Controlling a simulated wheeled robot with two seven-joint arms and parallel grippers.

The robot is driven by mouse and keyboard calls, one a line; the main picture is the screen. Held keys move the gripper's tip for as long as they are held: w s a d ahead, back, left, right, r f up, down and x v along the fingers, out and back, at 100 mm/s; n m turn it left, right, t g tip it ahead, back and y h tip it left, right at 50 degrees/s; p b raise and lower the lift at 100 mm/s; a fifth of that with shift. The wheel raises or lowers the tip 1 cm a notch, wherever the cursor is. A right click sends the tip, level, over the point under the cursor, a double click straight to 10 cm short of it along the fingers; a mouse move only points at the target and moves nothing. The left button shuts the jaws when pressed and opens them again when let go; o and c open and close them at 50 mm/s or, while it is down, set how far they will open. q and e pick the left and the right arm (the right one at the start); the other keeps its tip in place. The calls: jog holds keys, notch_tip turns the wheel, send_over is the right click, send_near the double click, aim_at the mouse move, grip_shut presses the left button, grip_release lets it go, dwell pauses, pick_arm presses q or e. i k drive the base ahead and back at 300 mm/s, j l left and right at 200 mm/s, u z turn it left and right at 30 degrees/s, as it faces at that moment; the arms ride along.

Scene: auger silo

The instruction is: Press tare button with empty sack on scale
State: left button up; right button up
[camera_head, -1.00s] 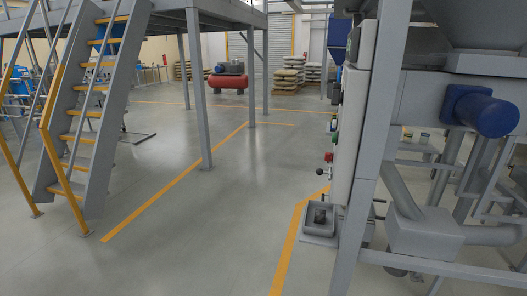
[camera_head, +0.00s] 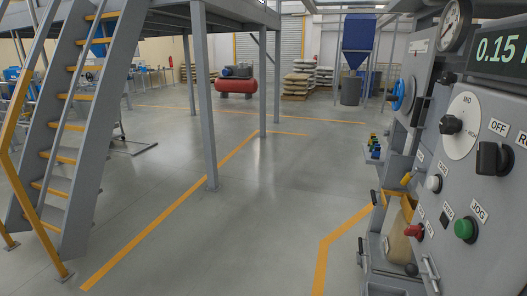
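Neither of my grippers shows in the head view. A grey control panel (camera_head: 455,190) fills the right side, seen at a slant. Its digital display (camera_head: 498,54) reads 0.15 and is cut off by the picture edge. A green button (camera_head: 466,229) sits under a JOG label. A red button (camera_head: 414,231) and a pale round button (camera_head: 433,183) are on the same panel; their labels are too small to read surely. A tan sack-like shape (camera_head: 399,246) shows low beside the panel, partly hidden. I cannot tell whether it rests on a scale.
A dial gauge (camera_head: 455,25), black knobs and a blue handwheel (camera_head: 399,95) are on or beside the machine. Yellow-stepped stairs (camera_head: 85,110) stand at left. A red tank (camera_head: 237,86), stacked sacks (camera_head: 298,82) and a blue hopper (camera_head: 358,42) are farther back. The middle floor is clear.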

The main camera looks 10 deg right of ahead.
aim_at(433, 183)
jog(key=i+z, duration=0.95)
jog(key=i+j+z, duration=0.25)
jog(key=z, duration=0.2)
jog(key=l+z, duration=0.2)
jog(key=z, duration=0.3)
jog(key=l+z, duration=0.2)
jog(key=z, duration=0.3)
